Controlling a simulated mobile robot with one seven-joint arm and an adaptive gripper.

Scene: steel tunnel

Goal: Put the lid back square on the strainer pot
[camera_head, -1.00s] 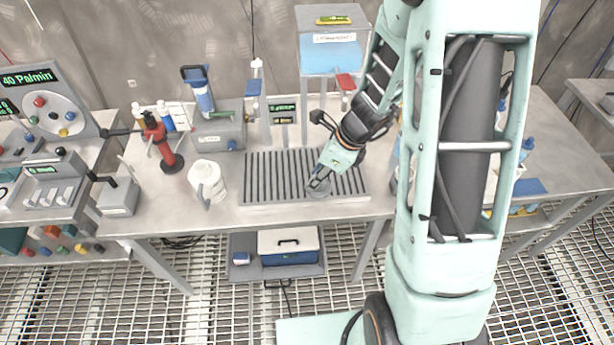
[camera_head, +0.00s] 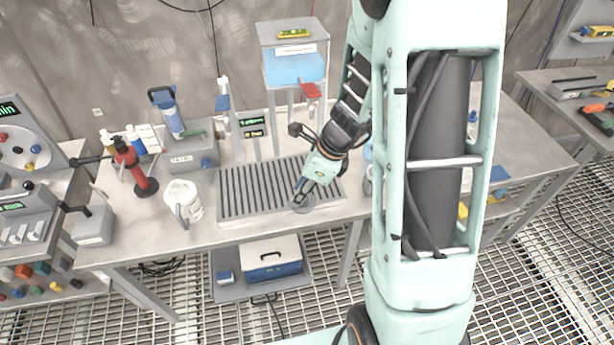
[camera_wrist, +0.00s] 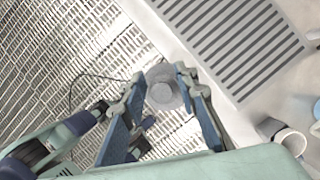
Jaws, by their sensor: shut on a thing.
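A round grey lid (camera_wrist: 163,98) with a raised middle is between the fingertips of my gripper (camera_wrist: 160,76) in the wrist view. In the head view my gripper (camera_head: 303,198) is shut on the lid (camera_head: 301,207) near the rack's front edge, toward its right end. An open grey vessel (camera_wrist: 290,142), perhaps the strainer pot, stands on the bench to the lower right in the wrist view. In the head view a grey vessel (camera_head: 367,183) right of the rack is mostly hidden by my arm.
A ribbed drain rack (camera_head: 250,190) lies on the steel bench (camera_head: 140,235). A white jug (camera_head: 183,202) stands left of it, near a red bottle (camera_head: 135,170). A blue-water tank (camera_head: 293,65) is behind. Grating floor lies beyond the front edge.

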